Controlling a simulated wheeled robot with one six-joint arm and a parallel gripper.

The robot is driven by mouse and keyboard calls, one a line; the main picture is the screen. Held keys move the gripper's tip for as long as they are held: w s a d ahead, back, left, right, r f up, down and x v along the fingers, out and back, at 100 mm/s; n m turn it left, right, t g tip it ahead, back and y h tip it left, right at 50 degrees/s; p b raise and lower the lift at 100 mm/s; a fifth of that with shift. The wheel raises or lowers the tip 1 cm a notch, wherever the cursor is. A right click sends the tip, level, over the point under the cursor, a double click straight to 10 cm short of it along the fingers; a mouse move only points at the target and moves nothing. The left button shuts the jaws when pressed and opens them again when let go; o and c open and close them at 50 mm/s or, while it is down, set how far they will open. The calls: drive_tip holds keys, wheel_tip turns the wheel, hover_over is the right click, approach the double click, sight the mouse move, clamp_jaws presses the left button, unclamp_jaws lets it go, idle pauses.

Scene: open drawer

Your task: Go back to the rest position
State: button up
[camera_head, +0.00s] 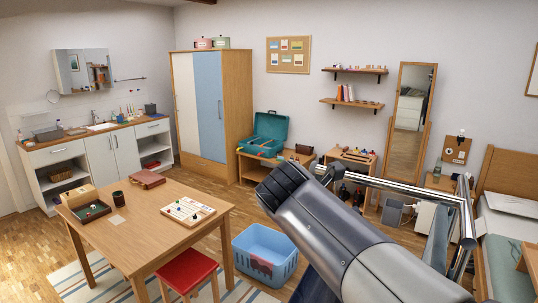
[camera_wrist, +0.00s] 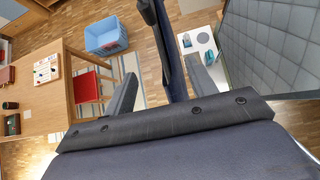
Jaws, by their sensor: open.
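My gripper (camera_wrist: 162,68) shows in the wrist view with its two fingers spread apart and nothing held between them. A dark bar runs through the view between the fingers, and I cannot tell what it is. In the head view my arm (camera_head: 340,235) reaches up from the lower right across the middle of the room. I cannot make out the gripper's fingers there. The gripper appears clear of the furniture, with the floor far below it.
A wooden table (camera_head: 150,225) with a game board and trays stands left, a red stool (camera_head: 187,270) at its front. A blue basket (camera_head: 265,252) sits on the floor. A wardrobe (camera_head: 212,110), shelves, mirror (camera_head: 408,120) and bed (camera_head: 505,225) line the walls. Floor shows between them.

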drive_tip(key=s+a, duration=0.1)
drive_tip(key=s, duration=0.1)
drive_tip(key=s+a, duration=0.1)
drive_tip(key=s, duration=0.1)
drive_tip(key=s+a, duration=0.2)
drive_tip(key=shift+s+a, duration=0.1)
drive_tip(key=shift+f, duration=0.2)
drive_tip(key=shift+w+d+f, duration=0.3)
drive_tip(key=shift+w, duration=0.3)
